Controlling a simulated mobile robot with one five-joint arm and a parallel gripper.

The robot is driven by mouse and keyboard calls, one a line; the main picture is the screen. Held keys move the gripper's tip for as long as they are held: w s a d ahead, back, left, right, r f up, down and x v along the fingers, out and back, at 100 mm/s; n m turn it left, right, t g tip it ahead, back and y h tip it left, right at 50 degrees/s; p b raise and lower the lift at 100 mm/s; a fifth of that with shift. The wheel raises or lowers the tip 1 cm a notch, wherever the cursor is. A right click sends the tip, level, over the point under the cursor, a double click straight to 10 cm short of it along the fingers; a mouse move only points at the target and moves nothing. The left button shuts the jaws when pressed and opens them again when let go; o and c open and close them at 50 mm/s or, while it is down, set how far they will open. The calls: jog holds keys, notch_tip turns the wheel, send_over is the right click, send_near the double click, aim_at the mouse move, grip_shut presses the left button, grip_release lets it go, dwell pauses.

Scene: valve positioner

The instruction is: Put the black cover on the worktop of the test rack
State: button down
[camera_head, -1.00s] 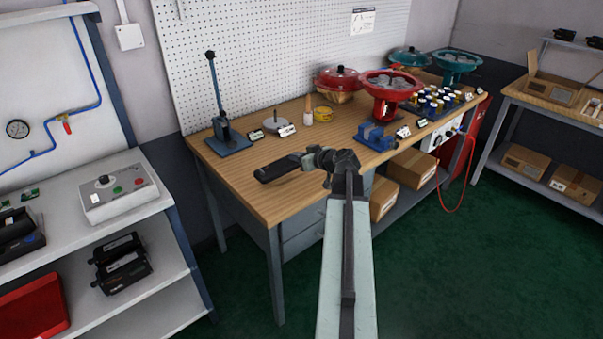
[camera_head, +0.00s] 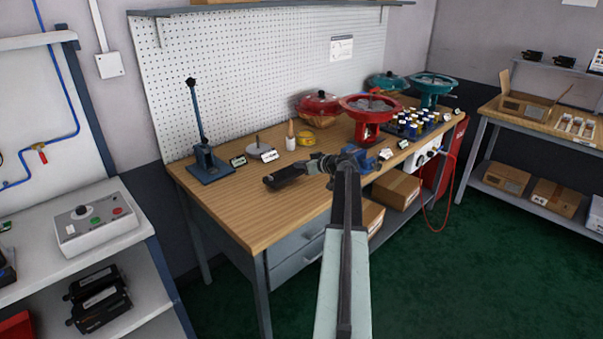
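My gripper (camera_head: 312,169) reaches forward over the wooden workbench and points to the left. It appears shut on a dark flat piece, which I take to be the black cover (camera_head: 284,179). The cover sticks out to the left of the fingers, above the bench top. The fingertips are small and partly hidden. The test rack stands at the left, with a pale worktop (camera_head: 112,244), a blue pipe and a back panel. My gripper is to the right of this rack, well apart from it.
A grey control box (camera_head: 94,215) stands on the rack's worktop. Black devices (camera_head: 98,297) lie on its lower shelf. The wooden bench (camera_head: 235,205) holds a lever press (camera_head: 204,150), red handwheel (camera_head: 370,108) and blue vise (camera_head: 364,159). Green floor (camera_head: 440,270) is clear at the right.

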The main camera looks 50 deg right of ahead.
aim_at(303, 172)
notch_tip(303, 172, down, 4)
jog(key=b, duration=0.3)
jog(key=shift+a+b, duration=0.1)
jog(key=shift+b, duration=0.3)
jog(key=shift+r, duration=0.3)
jog(key=shift+f, duration=0.15)
jog(key=c, duration=2)
grip_release()
jog(key=o, duration=0.4)
